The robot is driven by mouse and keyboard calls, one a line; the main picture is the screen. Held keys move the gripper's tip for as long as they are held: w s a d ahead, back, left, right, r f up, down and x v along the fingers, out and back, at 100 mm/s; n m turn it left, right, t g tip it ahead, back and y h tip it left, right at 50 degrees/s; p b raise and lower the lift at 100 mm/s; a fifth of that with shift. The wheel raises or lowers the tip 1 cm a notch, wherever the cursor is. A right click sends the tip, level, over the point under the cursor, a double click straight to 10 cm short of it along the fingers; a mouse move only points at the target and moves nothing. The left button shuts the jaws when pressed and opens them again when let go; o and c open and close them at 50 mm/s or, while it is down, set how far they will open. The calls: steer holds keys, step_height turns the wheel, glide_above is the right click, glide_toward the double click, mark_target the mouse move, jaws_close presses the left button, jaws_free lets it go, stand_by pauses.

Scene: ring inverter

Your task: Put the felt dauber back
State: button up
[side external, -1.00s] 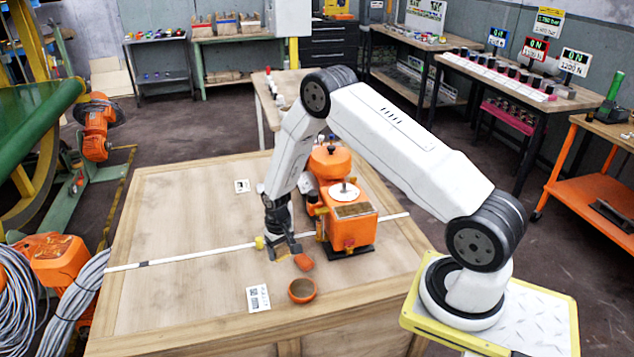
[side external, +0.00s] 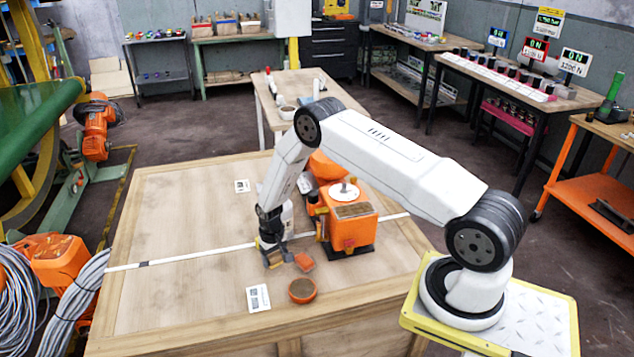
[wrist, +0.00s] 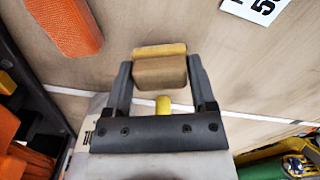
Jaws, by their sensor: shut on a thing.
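My gripper (wrist: 160,88) is shut on a tan block with a yellow edge (wrist: 160,70), which I take to be the felt dauber. The block sits across between the two fingertips, and a short yellow stub shows behind it. In the side view my gripper (side external: 276,258) points down, low over the wooden table, left of an orange block. I cannot tell whether the dauber touches the table. The orange block (side external: 304,261) lies close to the right of my gripper; it also shows in the wrist view (wrist: 66,24). A round orange dish with a brown inside (side external: 302,290) stands nearer the front.
An orange machine with a brown top plate (side external: 350,225) stands right of my gripper. A white line (side external: 190,257) crosses the wooden table (side external: 180,300). Printed white cards (side external: 258,298) lie on it. The table's left half is clear.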

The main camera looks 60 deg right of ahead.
mark_target(274, 256)
steer(key=shift+f, duration=0.75)
steer(key=shift+f, duration=0.1)
steer(key=o, duration=1)
step_height(274, 256, up, 11)
steer(key=shift+r, duration=0.6)
